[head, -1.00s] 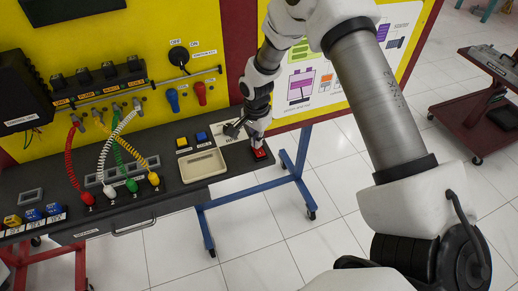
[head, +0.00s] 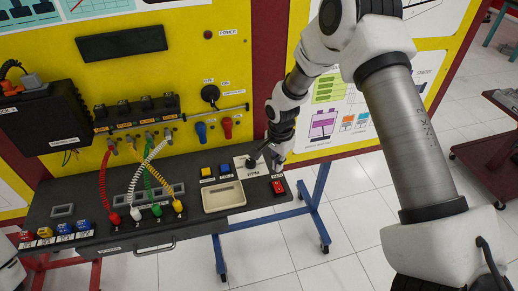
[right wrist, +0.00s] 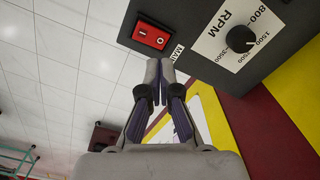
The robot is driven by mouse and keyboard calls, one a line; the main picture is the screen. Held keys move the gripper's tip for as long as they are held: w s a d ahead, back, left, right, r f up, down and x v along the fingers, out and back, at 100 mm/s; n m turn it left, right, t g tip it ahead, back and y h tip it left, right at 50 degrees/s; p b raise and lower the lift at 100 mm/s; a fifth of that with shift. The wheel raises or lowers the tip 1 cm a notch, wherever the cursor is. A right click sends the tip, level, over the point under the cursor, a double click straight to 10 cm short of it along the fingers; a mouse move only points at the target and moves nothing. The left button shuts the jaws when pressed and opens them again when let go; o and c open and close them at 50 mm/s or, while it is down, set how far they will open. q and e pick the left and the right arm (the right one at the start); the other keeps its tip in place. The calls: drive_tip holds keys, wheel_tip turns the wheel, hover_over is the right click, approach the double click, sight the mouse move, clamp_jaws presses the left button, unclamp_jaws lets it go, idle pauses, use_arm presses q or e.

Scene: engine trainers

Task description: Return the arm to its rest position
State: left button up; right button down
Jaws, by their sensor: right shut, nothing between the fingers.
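My right arm comes in from the right in the head view. Its gripper (head: 278,163) hangs just above the right end of the dark bench, with its fingers closed and empty. In the right wrist view the shut fingertips (right wrist: 160,68) point toward the panel, apart from the red rocker switch (right wrist: 152,36) marked I and O. The switch also shows in the head view (head: 278,187), just below the gripper. The black RPM knob (right wrist: 240,38) sits to the right of the switch in the wrist view. My left gripper is not in view.
The bench (head: 190,222) carries a beige tray (head: 223,197), coloured buttons and coiled cables (head: 140,180) to the left. The yellow panel (head: 190,75) stands behind. A dark red cart (head: 485,160) stands at the right. White floor lies open in front of the bench.

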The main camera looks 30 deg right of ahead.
drive_tip(key=shift+f, duration=0.1)
drive_tip(key=s+a+f+n, duration=0.6)
drive_tip(key=s+f, duration=0.4)
drive_tip(key=s, duration=0.2)
drive_tip(key=s+a+f+n, duration=0.15)
drive_tip(key=s+n, duration=0.25)
drive_tip(key=s, duration=0.5)
drive_tip(key=s+a+f+n, duration=0.15)
drive_tip(key=s+n, duration=0.25)
drive_tip(key=s, duration=0.5)
wheel_tip(320, 180, down, 10)
drive_tip(key=w+b, duration=0.1)
drive_tip(key=b, duration=0.9)
drive_tip(key=shift+w+d+f, duration=0.2)
drive_tip(key=shift+w+d, duration=0.05)
drive_tip(key=shift+w, duration=0.05)
drive_tip(key=shift+w, duration=0.1)
